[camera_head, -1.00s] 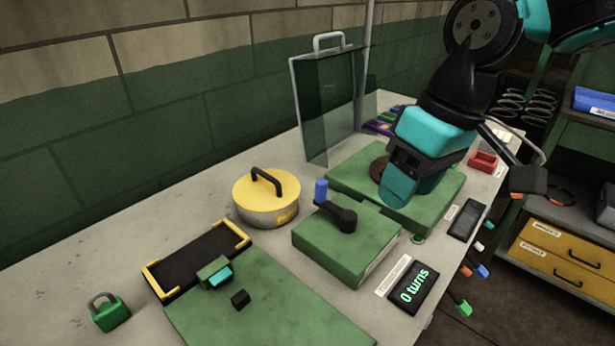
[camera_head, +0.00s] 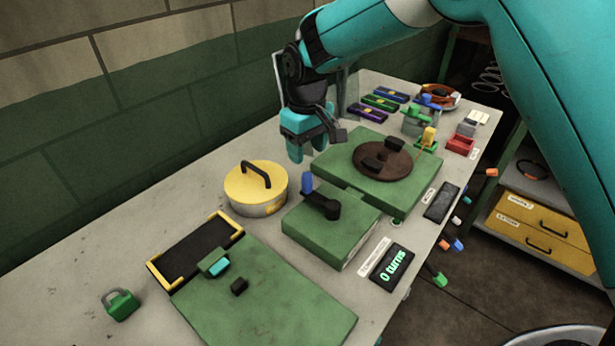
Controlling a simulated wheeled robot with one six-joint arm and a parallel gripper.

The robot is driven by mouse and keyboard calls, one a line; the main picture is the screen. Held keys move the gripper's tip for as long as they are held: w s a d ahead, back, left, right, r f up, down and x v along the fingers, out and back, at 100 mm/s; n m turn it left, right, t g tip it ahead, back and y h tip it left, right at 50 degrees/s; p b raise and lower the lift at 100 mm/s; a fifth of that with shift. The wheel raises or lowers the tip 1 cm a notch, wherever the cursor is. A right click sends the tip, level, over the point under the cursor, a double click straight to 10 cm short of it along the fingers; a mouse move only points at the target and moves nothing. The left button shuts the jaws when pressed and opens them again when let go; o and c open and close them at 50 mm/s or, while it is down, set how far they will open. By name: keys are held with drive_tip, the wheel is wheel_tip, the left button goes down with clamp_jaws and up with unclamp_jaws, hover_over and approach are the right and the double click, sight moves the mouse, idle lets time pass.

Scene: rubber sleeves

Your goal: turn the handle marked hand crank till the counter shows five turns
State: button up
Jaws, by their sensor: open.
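The hand crank is a black arm (camera_head: 326,207) on a green box (camera_head: 328,234) near the middle of the bench, with an upright blue handle (camera_head: 307,183) at its left end. The counter (camera_head: 392,267) in front of the box reads "0 turns" in green. A white label (camera_head: 374,257) lies beside it, too small to read. My gripper (camera_head: 306,156) is teal and black, points down, and hangs above and behind the blue handle. It is open and empty, apart from the handle.
A yellow-lidded pot (camera_head: 256,190) stands close left of the crank box. Behind right is a green block with a brown disc (camera_head: 383,162) and black knobs. A green plate (camera_head: 265,305), a black tray (camera_head: 196,252) and a green padlock (camera_head: 120,304) lie in front.

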sight(307, 174)
wheel_tip(307, 174, down, 10)
drive_tip(key=shift+r+p, duration=0.2)
drive_tip(key=shift+p, duration=0.7)
clamp_jaws()
